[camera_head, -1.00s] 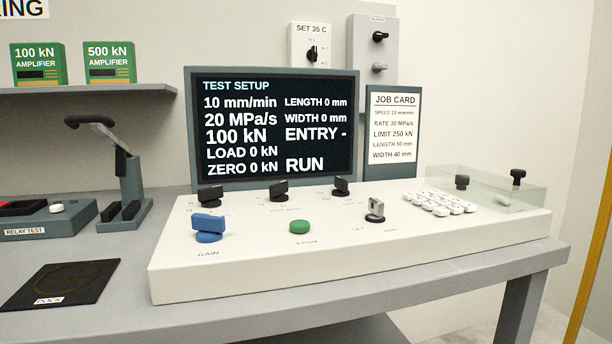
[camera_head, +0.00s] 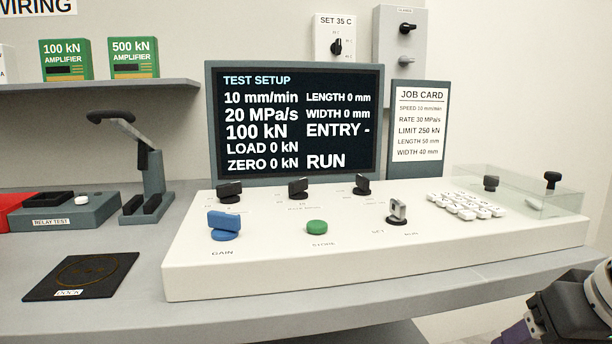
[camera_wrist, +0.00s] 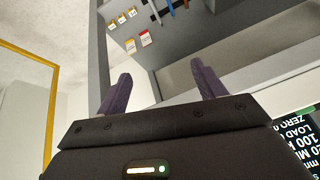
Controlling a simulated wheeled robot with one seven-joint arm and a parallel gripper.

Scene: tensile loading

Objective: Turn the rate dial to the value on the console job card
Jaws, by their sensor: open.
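The white console (camera_head: 300,270) carries three black dials in its back row: left (camera_head: 229,191), middle (camera_head: 298,187) and right (camera_head: 362,185). Their labels are too small to read, so I cannot tell by print which is the rate dial. The job card (camera_head: 420,121) reads rate 30 MPa/s. The screen (camera_head: 295,118) shows 20 MPa/s. My gripper (camera_wrist: 163,85) is open and empty in the wrist view, its purple fingers apart. In the head view part of my arm shows at the lower right, away from the dials.
A lever device (camera_head: 150,180) stands left. The space above the console is free.

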